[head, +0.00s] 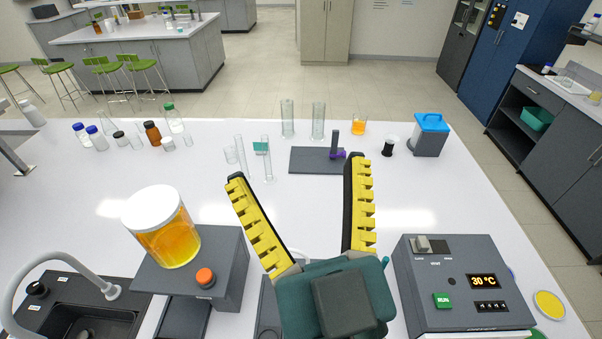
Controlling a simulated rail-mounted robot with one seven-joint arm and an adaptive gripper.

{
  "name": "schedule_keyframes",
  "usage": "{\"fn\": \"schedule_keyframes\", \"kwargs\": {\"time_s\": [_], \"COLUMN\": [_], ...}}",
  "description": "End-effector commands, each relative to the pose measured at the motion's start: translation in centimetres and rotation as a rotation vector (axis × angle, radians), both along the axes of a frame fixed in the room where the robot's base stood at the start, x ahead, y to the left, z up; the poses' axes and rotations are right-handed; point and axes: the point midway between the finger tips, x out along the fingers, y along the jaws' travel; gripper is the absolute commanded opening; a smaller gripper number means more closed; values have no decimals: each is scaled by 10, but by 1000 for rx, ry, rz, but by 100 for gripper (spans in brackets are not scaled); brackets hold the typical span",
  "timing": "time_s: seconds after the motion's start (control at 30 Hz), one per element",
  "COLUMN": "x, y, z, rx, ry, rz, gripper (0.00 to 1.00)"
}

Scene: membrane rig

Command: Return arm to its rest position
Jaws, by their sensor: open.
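My gripper (298,170) is in the lower middle of the head view, above the white bench (420,195). Its two yellow-padded fingers are spread wide apart and point away from me towards the back of the bench. Nothing shows between them. Its dark green body hides part of the bench and equipment below it. A white-lidded jar of orange liquid (168,238) stands left of the gripper on a dark grey unit (228,262) with an orange knob. The jar is apart from the fingers.
A grey control box (462,285) reading 30 °C stands close on the right. A black sink (85,310) with a curved tap is at lower left. Glass cylinders (287,118), a grey plate (305,161), a blue-topped box (430,135) and several bottles line the back. The right-middle bench is clear.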

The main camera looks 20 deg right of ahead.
Motion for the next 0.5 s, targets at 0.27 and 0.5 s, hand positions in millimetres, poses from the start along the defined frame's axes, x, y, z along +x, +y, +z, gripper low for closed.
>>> {"fn": "schedule_keyframes", "kwargs": {"time_s": [0.27,0.5], "x": [1,1], "y": [-1,-1], "z": [19,98], "rx": [0,4], "ry": [5,5], "rz": [-1,-2], "gripper": [91,91]}}
